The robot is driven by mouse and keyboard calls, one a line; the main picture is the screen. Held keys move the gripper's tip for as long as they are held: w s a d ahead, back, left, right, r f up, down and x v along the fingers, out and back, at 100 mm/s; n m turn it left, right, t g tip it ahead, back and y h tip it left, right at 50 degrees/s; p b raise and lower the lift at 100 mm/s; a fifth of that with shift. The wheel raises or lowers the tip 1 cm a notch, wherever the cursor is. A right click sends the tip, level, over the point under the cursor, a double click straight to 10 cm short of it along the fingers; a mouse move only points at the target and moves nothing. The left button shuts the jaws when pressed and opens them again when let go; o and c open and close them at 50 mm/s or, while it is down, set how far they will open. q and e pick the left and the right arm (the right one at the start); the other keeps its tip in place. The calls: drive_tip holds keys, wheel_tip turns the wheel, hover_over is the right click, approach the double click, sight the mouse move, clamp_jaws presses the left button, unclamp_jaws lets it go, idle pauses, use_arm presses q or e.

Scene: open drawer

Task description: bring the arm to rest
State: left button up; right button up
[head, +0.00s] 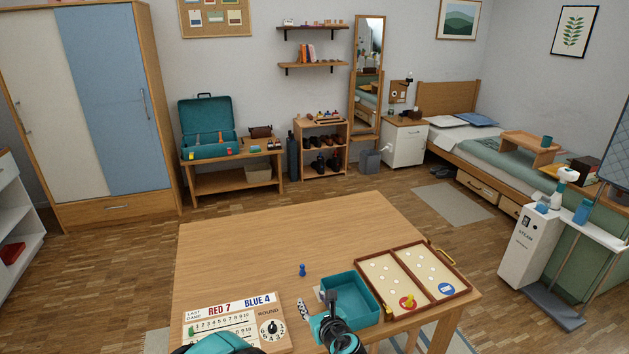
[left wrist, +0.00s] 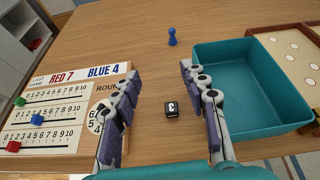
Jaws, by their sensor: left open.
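My left gripper (head: 318,303) is low over the near part of the wooden table (head: 300,228), between the scoreboard and the teal tray. In the left wrist view its two fingers (left wrist: 157,75) are spread apart with nothing between their tips. A black die (left wrist: 171,109) with a white marking shows in the gap between the fingers. It appears to lie on the table; I cannot tell its exact distance from the fingers. My right gripper is in neither view.
A scoreboard (head: 235,308) lies left of the gripper. The teal tray (head: 375,313) is close on its right, beside an open game case (head: 398,246). A blue pawn (head: 302,270) stands beyond. The table's far left part is clear.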

use_arm(q)
drive_tip(key=s+a+r+n+g+h, duration=0.1)
drive_tip(key=s+a+r+n+g, duration=0.4)
drive_tip(key=s+a+n, duration=0.9)
drive_tip(key=s+a+r+n+h, duration=0.1)
drive_tip(key=s+a+n+h, duration=0.2)
drive_tip(key=s+n, duration=0.9)
drive_tip(key=a+n, duration=0.1)
drive_tip(key=n, duration=0.4)
drive_tip(key=shift+r+n, duration=0.15)
drive_tip(key=shift+n, duration=0.15)
